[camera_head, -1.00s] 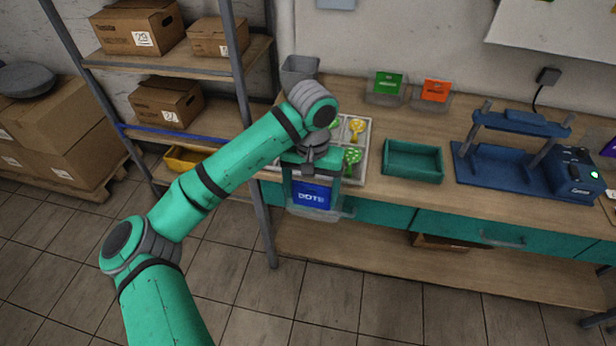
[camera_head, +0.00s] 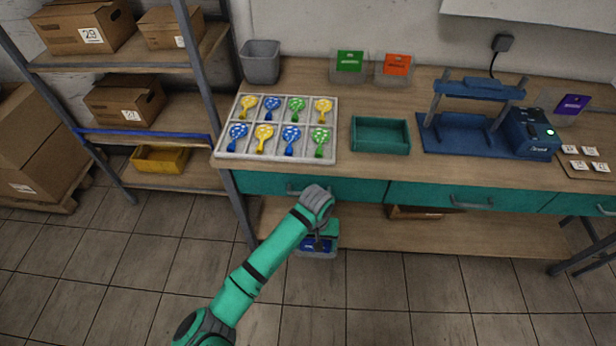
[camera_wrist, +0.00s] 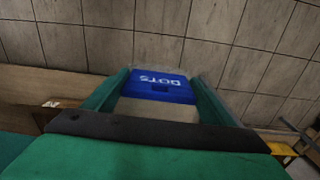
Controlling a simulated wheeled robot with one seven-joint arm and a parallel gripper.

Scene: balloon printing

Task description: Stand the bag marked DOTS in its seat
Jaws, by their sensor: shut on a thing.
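The bag marked DOTS is a clear bag with a blue label (camera_head: 318,245). In the wrist view the label (camera_wrist: 158,86) shows between my fingers, its white letters readable. My gripper (camera_head: 325,236) is shut on the bag and holds it in front of the bench, below the drawer fronts. The arm hides part of the bag in the head view. Bags with a green label (camera_head: 350,61) and an orange label (camera_head: 397,64) stand at the back of the bench. I cannot tell which place is the seat for DOTS.
The bench (camera_head: 400,95) holds a sorting tray (camera_head: 228,151) of patterned balloons, a grey bin (camera_head: 260,62), an empty green tray (camera_head: 380,149) and a blue press (camera_head: 467,145). A purple-labelled bag (camera_head: 572,105) is at the right. A lower shelf (camera_head: 420,229) lies behind my gripper.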

